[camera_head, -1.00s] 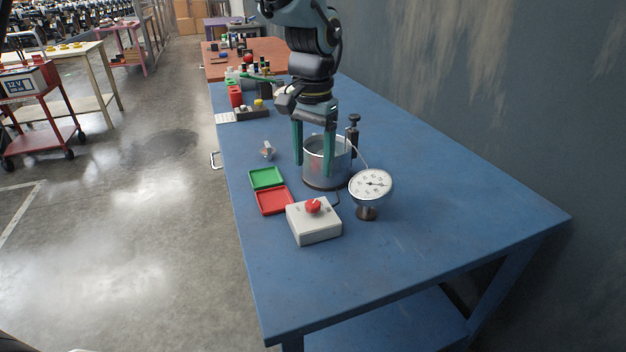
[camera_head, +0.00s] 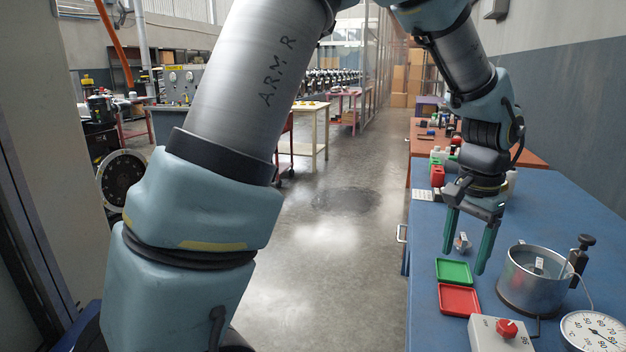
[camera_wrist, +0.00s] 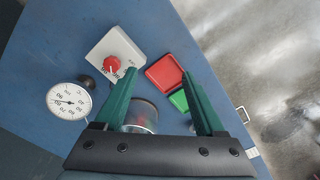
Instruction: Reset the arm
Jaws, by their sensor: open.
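My gripper (camera_head: 466,241) hangs from my arm with its two green fingers apart and nothing between them. In the head view it is above the left part of the blue table, left of the metal pot. In the wrist view my gripper (camera_wrist: 160,88) shows its open fingers over the table, with the pot (camera_wrist: 140,115) partly hidden behind them. The pot (camera_head: 527,290) stands on the table with a small pale item inside. A small metal part (camera_head: 462,243) lies on the table behind my fingers.
The blue table (camera_head: 575,215) holds a green tray (camera_head: 453,271), a red tray (camera_head: 459,299), a white box with a red knob (camera_head: 506,329), a dial gauge (camera_head: 596,332) and a dark clamp post (camera_head: 580,252). Bottles stand farther back. Open floor (camera_head: 335,240) lies left of the table.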

